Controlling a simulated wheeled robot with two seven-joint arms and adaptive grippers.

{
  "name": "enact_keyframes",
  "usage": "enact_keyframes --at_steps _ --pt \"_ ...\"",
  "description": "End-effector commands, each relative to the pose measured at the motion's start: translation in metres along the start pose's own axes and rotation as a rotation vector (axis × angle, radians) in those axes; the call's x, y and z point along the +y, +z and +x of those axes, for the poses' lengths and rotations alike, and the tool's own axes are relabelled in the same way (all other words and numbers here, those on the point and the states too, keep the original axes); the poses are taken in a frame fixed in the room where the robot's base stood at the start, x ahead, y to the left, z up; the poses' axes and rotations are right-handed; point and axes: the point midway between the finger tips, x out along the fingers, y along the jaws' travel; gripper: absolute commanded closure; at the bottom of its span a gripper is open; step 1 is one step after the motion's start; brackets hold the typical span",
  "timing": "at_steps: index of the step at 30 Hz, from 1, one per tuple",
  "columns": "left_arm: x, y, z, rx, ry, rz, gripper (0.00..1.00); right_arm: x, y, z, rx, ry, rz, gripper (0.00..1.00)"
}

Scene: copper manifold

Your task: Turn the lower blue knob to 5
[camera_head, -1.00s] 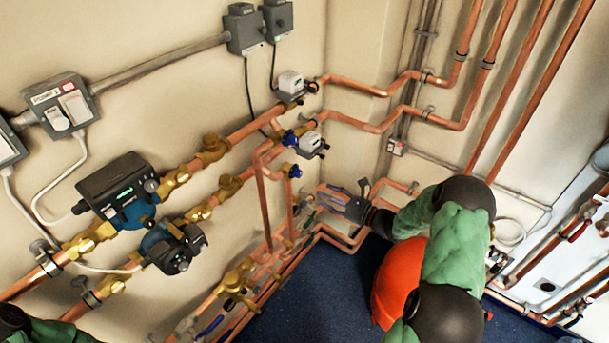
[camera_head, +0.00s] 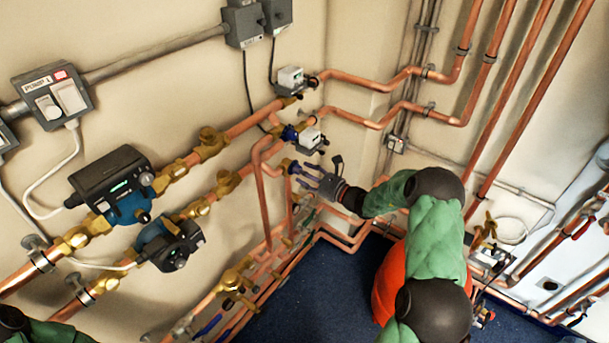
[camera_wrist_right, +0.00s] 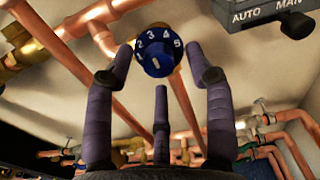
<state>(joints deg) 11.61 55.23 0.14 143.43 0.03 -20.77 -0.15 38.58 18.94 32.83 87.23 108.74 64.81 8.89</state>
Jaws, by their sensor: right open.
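The lower blue knob (camera_head: 293,167) is in the head view at the end of a brass valve on the copper pipes, partly hidden by my right fingers. In the right wrist view the blue knob (camera_wrist_right: 157,48) shows white numbers 2, 3, 4 and 5 and a white mark on its face. My right gripper (camera_head: 312,174) is open in front of it. In the wrist view two fingers of the right gripper (camera_wrist_right: 158,66) flank the knob and a third is below it. I cannot tell whether any finger touches it. My left gripper is out of view.
Another blue knob (camera_head: 289,132) sits just above, by a white actuator box (camera_head: 310,138). In the wrist view a grey AUTO/MAN box (camera_wrist_right: 265,14) is close at the upper right. Copper pipes (camera_head: 265,200) run below. Two pumps (camera_head: 122,185) are at left.

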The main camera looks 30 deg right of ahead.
Motion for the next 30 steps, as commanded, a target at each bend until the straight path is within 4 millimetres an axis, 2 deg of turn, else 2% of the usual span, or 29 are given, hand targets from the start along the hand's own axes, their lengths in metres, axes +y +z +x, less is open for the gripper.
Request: enact_keyframes --at_steps 7,8,12,13,14,23,30 --pt "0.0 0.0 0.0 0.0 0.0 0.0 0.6 0.0 0.0 0.001 0.0 0.0 0.0 0.46" --pt "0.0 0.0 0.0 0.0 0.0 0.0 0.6 0.0 0.0 0.001 0.0 0.0 0.0 0.48" --pt "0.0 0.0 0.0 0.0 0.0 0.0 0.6 0.0 0.0 0.001 0.0 0.0 0.0 0.88" --pt "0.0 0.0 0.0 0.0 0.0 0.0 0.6 0.0 0.0 0.001 0.0 0.0 0.0 0.96" --pt "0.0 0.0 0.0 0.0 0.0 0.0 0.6 0.0 0.0 0.001 0.001 0.0 0.0 1.0" --pt "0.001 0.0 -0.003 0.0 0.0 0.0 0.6 0.0 -0.001 0.001 0.002 0.0 0.021 1.0" --pt "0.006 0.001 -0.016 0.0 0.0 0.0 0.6 0.0 0.001 0.0 0.003 0.0 0.129 1.0"
